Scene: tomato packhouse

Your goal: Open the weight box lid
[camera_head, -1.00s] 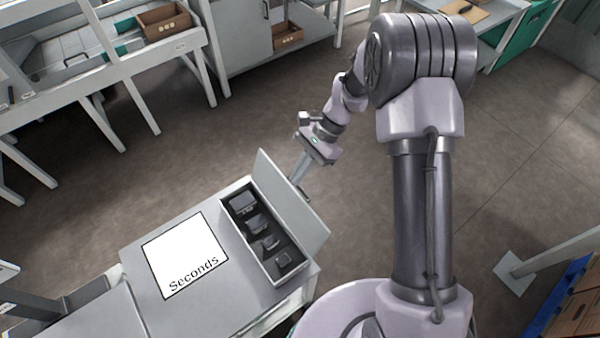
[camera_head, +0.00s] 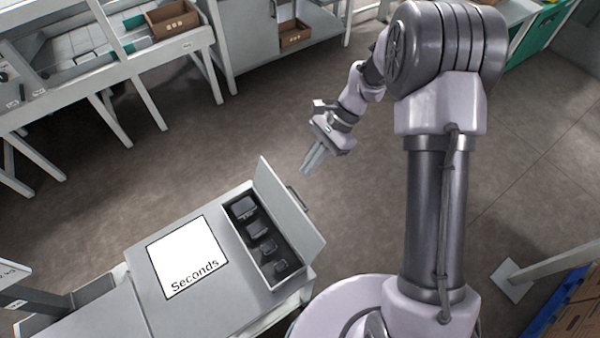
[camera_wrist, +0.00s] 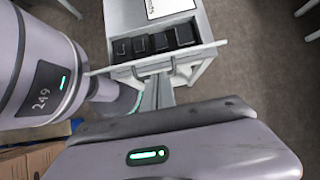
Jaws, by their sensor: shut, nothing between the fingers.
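The weight box (camera_head: 240,232) sits at the right end of the grey table, with several dark weights in its dark interior. Its grey lid (camera_head: 290,207) stands raised along the right side, tilted outward, and the inside is uncovered. The wrist view also shows the lid (camera_wrist: 195,54), with a handle on its outer face, and the weights beyond it. My gripper (camera_head: 307,171) is shut and empty, in the air beyond the lid's far end and apart from it in the head view. In the wrist view its fingers (camera_wrist: 157,93) point toward the lid handle.
A white sheet reading "Seconds" (camera_head: 187,256) lies left of the box. Benches with a brown crate (camera_head: 171,20) stand at the back. Open floor (camera_head: 250,120) lies between. A post and blue-and-brown boxes (camera_head: 575,312) are at lower right.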

